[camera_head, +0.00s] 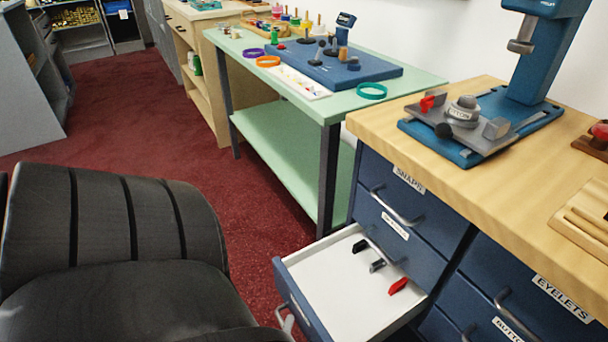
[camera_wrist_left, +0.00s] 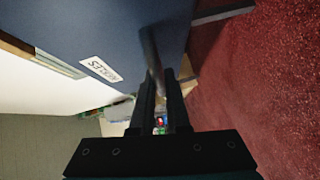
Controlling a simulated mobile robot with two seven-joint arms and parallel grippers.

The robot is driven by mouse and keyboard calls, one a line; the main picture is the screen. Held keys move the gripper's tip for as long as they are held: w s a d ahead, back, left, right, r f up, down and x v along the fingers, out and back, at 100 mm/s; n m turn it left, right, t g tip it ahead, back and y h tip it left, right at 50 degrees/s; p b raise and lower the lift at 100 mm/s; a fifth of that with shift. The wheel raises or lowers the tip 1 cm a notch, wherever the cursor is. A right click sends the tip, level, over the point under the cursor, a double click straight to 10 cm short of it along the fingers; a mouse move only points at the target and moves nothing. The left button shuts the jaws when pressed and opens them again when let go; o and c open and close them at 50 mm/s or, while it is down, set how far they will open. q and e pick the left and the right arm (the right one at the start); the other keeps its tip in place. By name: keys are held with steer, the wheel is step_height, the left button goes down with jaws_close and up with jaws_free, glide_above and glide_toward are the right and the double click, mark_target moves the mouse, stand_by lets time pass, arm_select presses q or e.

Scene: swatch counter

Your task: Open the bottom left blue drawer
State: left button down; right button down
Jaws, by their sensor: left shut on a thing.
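The bottom left blue drawer (camera_head: 301,301) stands pulled out from the cabinet in the head view. Its white inside shows a black, a grey and a red small item (camera_head: 398,286). The drawer's metal handle (camera_head: 284,317) is at its front, near the bottom edge of the head view. In the left wrist view my left gripper (camera_wrist_left: 161,80) is shut on the handle (camera_wrist_left: 152,50), beside the blue drawer front (camera_wrist_left: 100,30) with its white label (camera_wrist_left: 103,70). The fingers partly hide the handle. My right gripper is not in view.
The closed drawers above (camera_head: 425,252) belong to the blue cabinet with a wooden top (camera_head: 490,180). A blue press (camera_head: 540,70) stands on it. A green table (camera_head: 420,82) is behind to the left. Red carpet (camera_head: 130,130) lies open at left. A large black ribbed shape fills the lower left.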

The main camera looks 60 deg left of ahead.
arm_select(q)
steer(key=shift+s, duration=0.7)
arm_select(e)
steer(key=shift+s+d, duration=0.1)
arm_select(q)
steer(key=c, duration=0.9)
jaws_free()
